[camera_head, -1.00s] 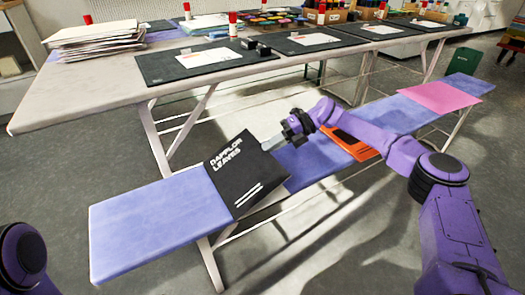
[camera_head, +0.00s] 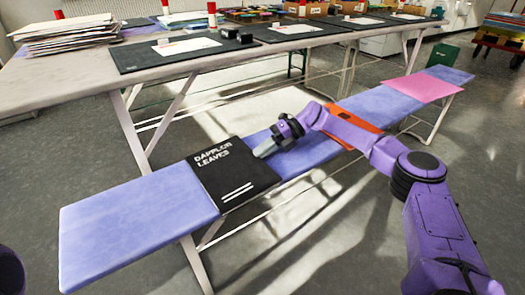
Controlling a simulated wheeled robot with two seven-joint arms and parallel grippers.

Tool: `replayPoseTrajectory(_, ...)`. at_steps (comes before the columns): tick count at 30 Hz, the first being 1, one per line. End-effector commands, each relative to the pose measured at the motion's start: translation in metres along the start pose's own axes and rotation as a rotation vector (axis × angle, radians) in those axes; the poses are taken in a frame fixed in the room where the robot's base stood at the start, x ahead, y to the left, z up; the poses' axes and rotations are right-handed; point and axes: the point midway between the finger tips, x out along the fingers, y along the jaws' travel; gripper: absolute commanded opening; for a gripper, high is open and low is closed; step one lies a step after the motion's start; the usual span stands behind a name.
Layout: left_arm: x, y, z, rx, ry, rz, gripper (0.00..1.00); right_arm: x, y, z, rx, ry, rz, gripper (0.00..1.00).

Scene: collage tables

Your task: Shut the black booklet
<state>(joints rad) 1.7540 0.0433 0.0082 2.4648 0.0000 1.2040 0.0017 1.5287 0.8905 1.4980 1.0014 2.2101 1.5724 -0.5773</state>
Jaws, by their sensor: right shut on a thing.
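The black booklet (camera_head: 232,173) lies on the blue bench with its front cover up. White lettering, reading something like "Dapplor Leaves", and two white lines show on the cover. The cover looks flat or nearly flat; I cannot tell whether a small gap is left under it. My right gripper (camera_head: 264,150) is at the booklet's right edge, shut on the cover's edge. The fingertips' exact hold is too small to see. Only a bit of my left arm shows at the lower left; my left gripper is out of view.
The narrow blue bench (camera_head: 130,225) is bare left of the booklet. An orange item (camera_head: 355,122) lies beyond my right forearm, and a pink sheet (camera_head: 418,88) farther right. Behind stands a long table (camera_head: 60,92) with black mats, papers and a paper stack (camera_head: 65,35).

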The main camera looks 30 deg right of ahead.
Motion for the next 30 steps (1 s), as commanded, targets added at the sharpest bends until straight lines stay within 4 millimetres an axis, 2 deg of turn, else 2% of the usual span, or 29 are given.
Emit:
replayPoseTrajectory(4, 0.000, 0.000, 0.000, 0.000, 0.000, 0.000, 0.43, 0.000, -0.001, 0.000, 0.001, 0.000, -0.003, 0.00)
replayPoseTrajectory(6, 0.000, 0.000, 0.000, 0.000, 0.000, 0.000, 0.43, 0.000, -0.001, 0.000, 0.001, 0.000, -0.003, 0.26)
replayPoseTrajectory(7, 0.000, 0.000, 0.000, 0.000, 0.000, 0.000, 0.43, 0.000, -0.001, 0.000, 0.001, 0.000, -0.002, 0.29)
replayPoseTrajectory(23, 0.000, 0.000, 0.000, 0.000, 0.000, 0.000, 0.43, 0.000, -0.002, 0.000, 0.002, 0.000, -0.005, 0.29)
replayPoseTrajectory(26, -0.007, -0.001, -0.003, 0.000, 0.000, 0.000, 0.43, -0.003, 0.005, 0.001, 0.001, 0.000, -0.005, 0.29)
replayPoseTrajectory(30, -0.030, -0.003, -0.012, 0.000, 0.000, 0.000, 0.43, -0.014, 0.034, 0.003, 0.000, 0.000, -0.003, 0.29)
